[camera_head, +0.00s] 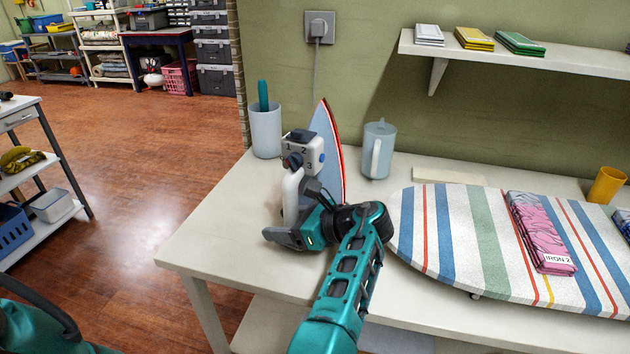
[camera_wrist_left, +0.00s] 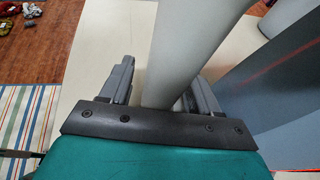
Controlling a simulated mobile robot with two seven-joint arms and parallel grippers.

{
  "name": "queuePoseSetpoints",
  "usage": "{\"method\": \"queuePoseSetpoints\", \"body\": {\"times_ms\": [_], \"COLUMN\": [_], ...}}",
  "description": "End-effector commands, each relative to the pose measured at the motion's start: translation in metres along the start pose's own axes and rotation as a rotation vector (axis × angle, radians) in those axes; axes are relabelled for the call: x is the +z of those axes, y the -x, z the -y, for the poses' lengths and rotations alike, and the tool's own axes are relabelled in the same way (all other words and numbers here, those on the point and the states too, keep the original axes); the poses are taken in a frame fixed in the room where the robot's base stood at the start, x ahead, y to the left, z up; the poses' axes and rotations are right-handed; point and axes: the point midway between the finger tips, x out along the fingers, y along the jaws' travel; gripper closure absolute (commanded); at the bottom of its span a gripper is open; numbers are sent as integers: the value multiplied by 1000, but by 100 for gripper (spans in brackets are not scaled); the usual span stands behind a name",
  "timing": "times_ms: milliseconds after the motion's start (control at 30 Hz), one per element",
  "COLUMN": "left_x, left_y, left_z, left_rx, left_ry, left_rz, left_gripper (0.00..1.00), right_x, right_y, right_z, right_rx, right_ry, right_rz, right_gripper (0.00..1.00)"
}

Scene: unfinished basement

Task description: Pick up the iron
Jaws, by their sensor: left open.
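The iron (camera_head: 328,150) stands upright on the white table beside the wall, its blue-grey soleplate with a red edge facing right. Its white handle (camera_head: 291,193) and a dial block with numbers (camera_head: 303,150) face left. My left gripper (camera_head: 297,215) is at the handle, with its open fingers on either side of it. In the left wrist view the pale handle (camera_wrist_left: 190,45) passes between the two grey fingers (camera_wrist_left: 165,80); a gap shows beside the left finger, and contact on the right side is unclear. The soleplate (camera_wrist_left: 280,95) is at the right. My right gripper is not in view.
A cup with a teal item (camera_head: 266,132) stands behind left, and a grey-blue pitcher (camera_head: 378,150) behind right. A striped ironing board (camera_head: 450,235) with folded cloth (camera_head: 540,232) fills the right. A shelf (camera_head: 480,55) hangs above. The table's front-left corner is clear.

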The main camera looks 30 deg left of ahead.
Motion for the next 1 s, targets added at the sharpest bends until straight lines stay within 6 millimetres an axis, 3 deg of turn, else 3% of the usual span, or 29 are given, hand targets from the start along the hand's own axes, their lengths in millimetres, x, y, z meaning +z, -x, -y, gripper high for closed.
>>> {"method": "queuePoseSetpoints", "body": {"times_ms": [67,700,1000], "left_x": [0,0,5], "left_y": [0,1,2], "left_z": [0,0,2], "left_rx": [0,0,-6], "left_ry": [0,0,16], "left_rz": [0,-1,6], "left_gripper": [40,100,100], "right_x": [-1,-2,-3], "right_y": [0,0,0], "right_z": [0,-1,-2], "right_rx": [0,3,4], "right_ry": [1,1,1], "right_rz": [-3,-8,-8], "right_gripper": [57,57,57]}}
